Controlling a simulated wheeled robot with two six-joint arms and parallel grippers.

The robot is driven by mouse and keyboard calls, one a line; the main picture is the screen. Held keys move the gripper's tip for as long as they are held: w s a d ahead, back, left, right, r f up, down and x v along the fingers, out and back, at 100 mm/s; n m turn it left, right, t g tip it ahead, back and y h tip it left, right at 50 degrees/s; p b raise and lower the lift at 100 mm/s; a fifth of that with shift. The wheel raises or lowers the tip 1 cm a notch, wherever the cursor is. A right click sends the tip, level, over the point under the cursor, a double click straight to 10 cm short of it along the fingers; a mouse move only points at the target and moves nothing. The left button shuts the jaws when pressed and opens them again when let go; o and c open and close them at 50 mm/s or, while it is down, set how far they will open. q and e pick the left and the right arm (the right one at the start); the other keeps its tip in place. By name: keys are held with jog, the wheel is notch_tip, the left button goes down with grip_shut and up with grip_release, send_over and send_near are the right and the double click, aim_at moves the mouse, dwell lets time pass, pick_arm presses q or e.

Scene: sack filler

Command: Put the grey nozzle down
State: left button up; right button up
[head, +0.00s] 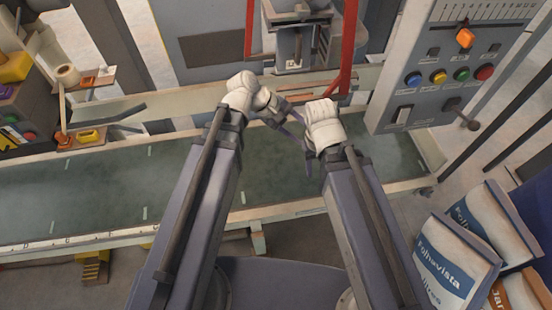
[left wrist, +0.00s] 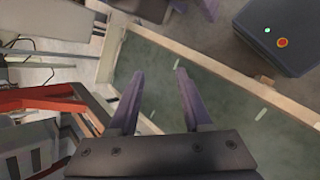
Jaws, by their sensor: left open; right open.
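I cannot make out the grey nozzle with certainty in either view. My left gripper (left wrist: 158,73) is open, with two purple fingers apart and nothing between them, above the green belt. In the head view its wrist bends in from the left, close to the right wrist. My right gripper (head: 290,112) is open beside the left one over the belt; its fingers are partly hidden among the wrists. I see nothing held in it.
The green conveyor belt (head: 60,200) is bare in front of me. A red frame (head: 349,45) and the filler spout (head: 297,45) stand behind it. A control panel (head: 450,75) is at the right, above filled sacks (head: 445,265). Small shelves (head: 95,78) are at the left.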

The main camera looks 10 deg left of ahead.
pick_arm(q)
jog(key=s+a+f+m+g+y, duration=0.1)
jog(key=s+a+f+m+y, duration=0.4)
jog(key=s+m+y, duration=0.3)
jog(key=m+y, duration=0.1)
jog(key=m, duration=0.3)
jog(key=shift+s+a+f+m+y, duration=0.2)
jog(key=shift+a+m+y, duration=0.1)
jog(key=shift+a, duration=0.1)
pick_arm(e)
jog(key=shift+c, duration=0.3)
